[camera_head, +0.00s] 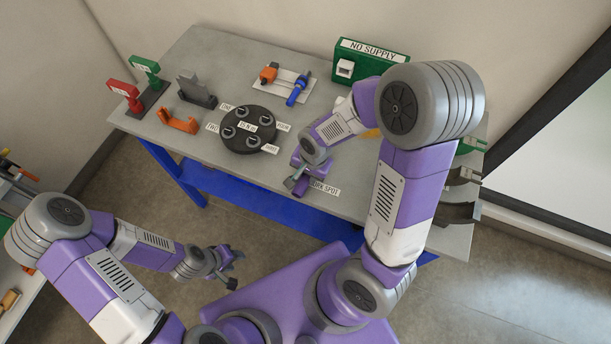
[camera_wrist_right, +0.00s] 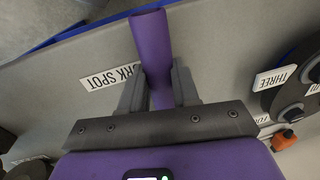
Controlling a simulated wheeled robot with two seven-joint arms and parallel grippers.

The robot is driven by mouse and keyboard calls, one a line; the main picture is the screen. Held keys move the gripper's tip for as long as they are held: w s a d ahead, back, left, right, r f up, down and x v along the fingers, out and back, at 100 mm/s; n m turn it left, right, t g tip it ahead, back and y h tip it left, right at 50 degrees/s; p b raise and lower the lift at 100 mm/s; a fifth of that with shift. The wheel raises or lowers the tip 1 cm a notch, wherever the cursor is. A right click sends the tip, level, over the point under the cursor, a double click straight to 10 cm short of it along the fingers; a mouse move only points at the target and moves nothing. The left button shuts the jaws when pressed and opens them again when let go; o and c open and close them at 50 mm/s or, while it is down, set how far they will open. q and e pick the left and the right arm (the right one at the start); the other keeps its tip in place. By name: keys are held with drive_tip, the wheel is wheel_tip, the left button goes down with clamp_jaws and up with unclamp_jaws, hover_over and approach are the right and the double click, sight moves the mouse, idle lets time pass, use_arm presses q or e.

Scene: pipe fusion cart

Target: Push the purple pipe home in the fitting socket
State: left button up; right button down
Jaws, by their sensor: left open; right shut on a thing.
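The purple pipe (camera_wrist_right: 150,42) shows in the right wrist view, between the grey fingers of my right gripper (camera_wrist_right: 160,85). It sticks out beyond the fingertips, over the grey table next to the WORK SPOT label. In the head view my right gripper (camera_head: 297,182) is shut at the table's front edge, and a short purple end of the pipe (camera_head: 301,187) shows there. I cannot make out the fitting socket at the pipe; the gripper and arm hide much of that area. My left gripper (camera_head: 230,262) is open and empty, over the floor in front of the table.
A dark round turntable (camera_head: 250,142) with several grey holders and number labels stands left of my right gripper. Behind are a white plate (camera_head: 283,88) with orange and blue tools and a green NO SUPPLY box (camera_head: 366,64). An orange bracket (camera_head: 178,121) lies left.

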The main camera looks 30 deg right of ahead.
drive_tip(key=shift+w+d, duration=0.65)
drive_tip(key=shift+d, duration=0.25)
drive_tip(key=shift+w+d, duration=0.65)
drive_tip(key=shift+d, duration=0.2)
drive_tip(key=shift+w+d, duration=0.75)
drive_tip(key=shift+d, duration=0.2)
drive_tip(key=shift+w+d, duration=0.7)
drive_tip(key=shift+d, duration=0.25)
drive_tip(key=c, duration=0.8)
unclamp_jaws()
drive_tip(key=shift+o, duration=0.2)
drive_tip(key=r, duration=0.2)
drive_tip(key=r+p, duration=0.1)
drive_tip(key=r, duration=0.2)
drive_tip(key=s+r+p, duration=0.1)
drive_tip(key=r, duration=0.1)
drive_tip(key=shift+d+r, duration=0.25)
drive_tip(key=shift+d, duration=0.05)
drive_tip(key=shift+w, duration=0.1)
